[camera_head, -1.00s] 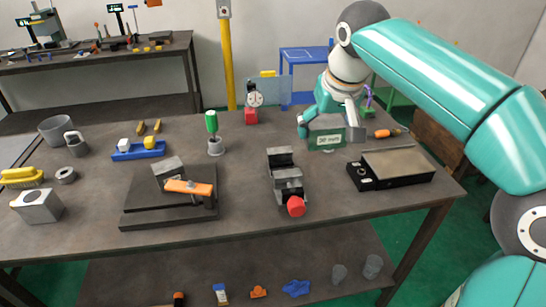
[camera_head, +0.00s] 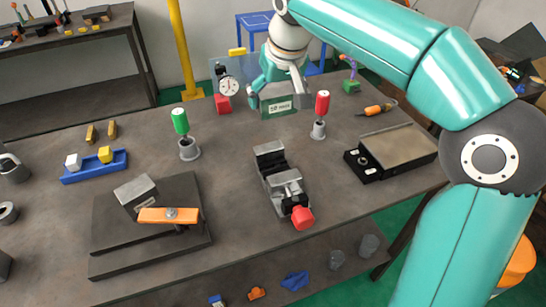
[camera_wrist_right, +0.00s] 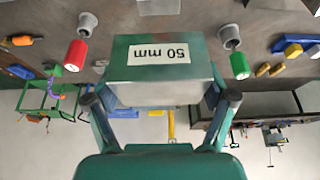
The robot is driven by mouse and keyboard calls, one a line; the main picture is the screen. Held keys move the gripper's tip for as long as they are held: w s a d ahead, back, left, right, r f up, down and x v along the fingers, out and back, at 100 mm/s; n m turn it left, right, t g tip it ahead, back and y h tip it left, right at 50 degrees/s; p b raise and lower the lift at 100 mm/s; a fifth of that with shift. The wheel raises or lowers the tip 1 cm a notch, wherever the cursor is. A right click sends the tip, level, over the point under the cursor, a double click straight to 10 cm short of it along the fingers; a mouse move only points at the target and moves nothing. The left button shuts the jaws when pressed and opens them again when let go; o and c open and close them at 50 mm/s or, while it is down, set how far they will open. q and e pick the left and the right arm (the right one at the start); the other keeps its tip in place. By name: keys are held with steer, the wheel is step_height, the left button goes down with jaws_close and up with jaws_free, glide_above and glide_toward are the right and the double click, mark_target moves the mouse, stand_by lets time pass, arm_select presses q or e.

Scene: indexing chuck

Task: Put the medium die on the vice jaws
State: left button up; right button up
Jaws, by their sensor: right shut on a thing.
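My right gripper (camera_head: 279,90) is shut on a green and grey block labelled "50 mm" (camera_head: 279,107), which I take to be the medium die. The die shows large in the right wrist view (camera_wrist_right: 157,80), between the two fingers (camera_wrist_right: 160,100), its label upside down. In the head view it appears above the back of the table, behind the vice; its exact height is hard to tell. The vice (camera_head: 283,183) stands mid-table with a red knob at its front. Its jaws (camera_head: 269,150) look apart, with nothing on them. My left gripper is not in view.
A red-handled tool (camera_head: 321,104) stands right of the die and a green-handled one (camera_head: 181,122) to its left. A dial gauge (camera_head: 228,88) is close on the left. A dark plate with an orange clamp (camera_head: 168,215) lies left of the vice, a flat-topped black box (camera_head: 392,152) right.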

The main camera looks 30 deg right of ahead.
steer(key=shift+f+b, duration=0.9)
steer(key=shift+f, duration=7.5)
steer(key=shift+f+b, duration=0.35)
steer(key=o, duration=1.7)
steer(key=shift+f, duration=0.1)
